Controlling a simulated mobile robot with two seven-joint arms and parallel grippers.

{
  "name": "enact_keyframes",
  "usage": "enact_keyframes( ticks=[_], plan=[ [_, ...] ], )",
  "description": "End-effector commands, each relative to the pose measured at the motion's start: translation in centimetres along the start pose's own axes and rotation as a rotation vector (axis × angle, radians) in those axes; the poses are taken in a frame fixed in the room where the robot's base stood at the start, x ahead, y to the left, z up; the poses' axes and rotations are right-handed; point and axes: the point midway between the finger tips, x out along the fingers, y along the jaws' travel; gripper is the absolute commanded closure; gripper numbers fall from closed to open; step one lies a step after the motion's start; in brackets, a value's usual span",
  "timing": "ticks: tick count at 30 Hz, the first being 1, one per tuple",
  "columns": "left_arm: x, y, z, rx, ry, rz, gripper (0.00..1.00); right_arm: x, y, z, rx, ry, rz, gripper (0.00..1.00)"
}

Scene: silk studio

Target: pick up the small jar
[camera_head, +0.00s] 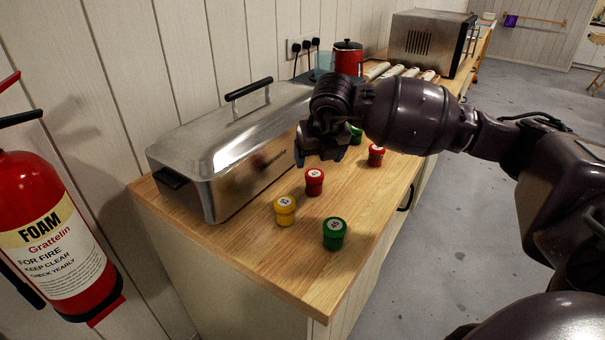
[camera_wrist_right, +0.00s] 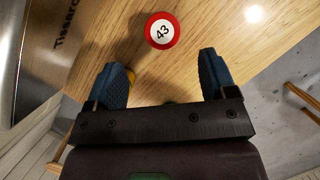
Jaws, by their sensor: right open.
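Several small jars with numbered lids stand on the wooden counter in the head view: a red jar (camera_head: 314,182), a yellow jar (camera_head: 285,211), a green jar (camera_head: 334,235), a second red jar (camera_head: 375,156) and a partly hidden green jar (camera_head: 356,136). My right gripper (camera_head: 322,158) is above the counter, close to the nearer red jar. In the right wrist view its blue fingers (camera_wrist_right: 164,77) are spread and empty. A red jar lid marked 43 (camera_wrist_right: 161,31) lies ahead of them, not between them. A yellow sliver (camera_wrist_right: 130,75) shows behind one finger. My left gripper is out of view.
A long steel lidded container (camera_head: 215,150) stands along the wall, left of the jars. Behind are a red canister (camera_head: 348,58) and a steel oven (camera_head: 430,42). A red fire extinguisher (camera_head: 50,235) is at left. The wooden counter (camera_head: 265,255) is bare at its near end.

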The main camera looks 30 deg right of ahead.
Motion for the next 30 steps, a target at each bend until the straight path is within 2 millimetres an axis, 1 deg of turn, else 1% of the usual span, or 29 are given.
enact_keyframes(
  ticks=[5, 10, 13, 19, 21, 27, 30],
  plan=[
    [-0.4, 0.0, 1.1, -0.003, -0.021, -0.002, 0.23, 1.4, 0.0, -0.1, 0.001, 0.003, -0.001, 0.22],
    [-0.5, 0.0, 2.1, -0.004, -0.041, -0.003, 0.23, 4.0, 0.0, -0.1, 0.0, 0.005, -0.001, 0.22],
    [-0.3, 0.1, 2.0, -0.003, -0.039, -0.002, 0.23, 5.1, 0.0, -0.1, 0.0, 0.003, 0.0, 0.22],
    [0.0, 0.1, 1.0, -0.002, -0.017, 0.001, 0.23, 6.1, 0.0, -0.1, 0.0, 0.001, 0.0, 0.22],
    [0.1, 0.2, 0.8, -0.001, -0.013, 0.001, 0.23, 6.8, -0.1, -0.2, 0.0, 0.001, 0.0, 0.22],
    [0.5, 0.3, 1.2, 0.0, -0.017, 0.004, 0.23, 9.7, -0.1, -0.6, 0.0, 0.004, -0.001, 0.22],
    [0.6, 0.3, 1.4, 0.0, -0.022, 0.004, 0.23, 10.6, -0.1, -0.5, -0.001, 0.002, -0.001, 0.22]
  ],
)
